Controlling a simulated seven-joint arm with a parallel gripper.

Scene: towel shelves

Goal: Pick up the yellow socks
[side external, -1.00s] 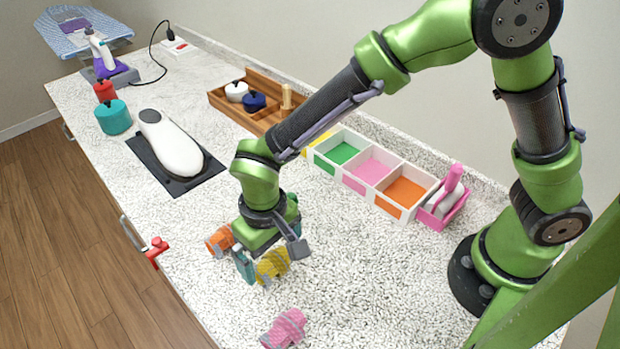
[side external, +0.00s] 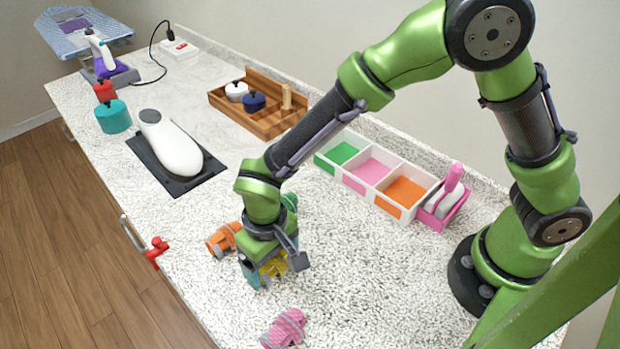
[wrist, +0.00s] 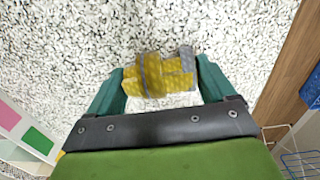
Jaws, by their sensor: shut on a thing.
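The yellow socks (wrist: 158,77), a rolled yellow bundle with grey bands, lie between the two teal fingers of my gripper (wrist: 160,84) in the wrist view. In the side external view the yellow socks (side external: 272,268) are partly hidden under my gripper (side external: 266,276). My gripper is shut on them, low at the speckled counter. Whether the socks touch the counter I cannot tell.
Orange socks (side external: 222,240) lie just left of my gripper, and pink socks (side external: 285,328) lie nearer the front. A green item (side external: 289,201) shows behind the wrist. A divided bin (side external: 376,177) with green, pink and orange compartments stands behind. A red-handled valve (side external: 156,251) is at the counter's front edge.

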